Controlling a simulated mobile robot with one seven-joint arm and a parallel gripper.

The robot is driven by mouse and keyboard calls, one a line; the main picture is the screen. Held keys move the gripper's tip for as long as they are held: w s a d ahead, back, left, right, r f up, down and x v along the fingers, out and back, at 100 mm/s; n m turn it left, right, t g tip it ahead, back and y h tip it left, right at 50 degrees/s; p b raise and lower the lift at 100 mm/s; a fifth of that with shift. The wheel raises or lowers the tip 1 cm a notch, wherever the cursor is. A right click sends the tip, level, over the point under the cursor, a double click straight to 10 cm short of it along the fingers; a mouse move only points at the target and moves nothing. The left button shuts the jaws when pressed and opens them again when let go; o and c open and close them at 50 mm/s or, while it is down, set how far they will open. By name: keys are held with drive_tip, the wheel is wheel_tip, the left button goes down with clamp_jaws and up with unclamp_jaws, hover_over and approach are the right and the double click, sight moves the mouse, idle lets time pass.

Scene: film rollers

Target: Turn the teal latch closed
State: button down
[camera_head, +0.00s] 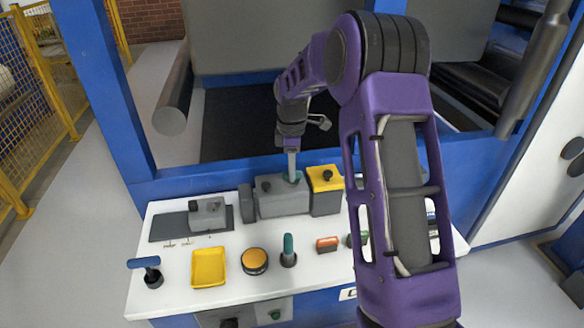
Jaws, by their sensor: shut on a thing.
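The teal latch (296,179) is a small piece on top of a grey box (281,199) at the back of the white console (222,297). My gripper (292,170) points down at it from above and is shut on it. The fingers cover part of the latch, so its exact angle is hard to tell.
A yellow-topped box (325,179) with a black knob stands just right. A grey block (207,213) sits on a dark plate to the left. In front are a blue T-handle (145,262), a yellow tray (208,267), an orange button (254,261) and an upright teal-topped lever (288,246).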

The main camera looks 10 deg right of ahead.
drive_tip(key=m+p, duration=0.1)
drive_tip(key=m, duration=0.9)
drive_tip(key=shift+m+p, duration=0.3)
drive_tip(key=shift+m, duration=2)
drive_tip(key=c, duration=0.8)
unclamp_jaws()
drive_tip(key=shift+r, duration=0.1)
wheel_tip(320, 180, up, 17)
drive_tip(key=p, duration=0.1)
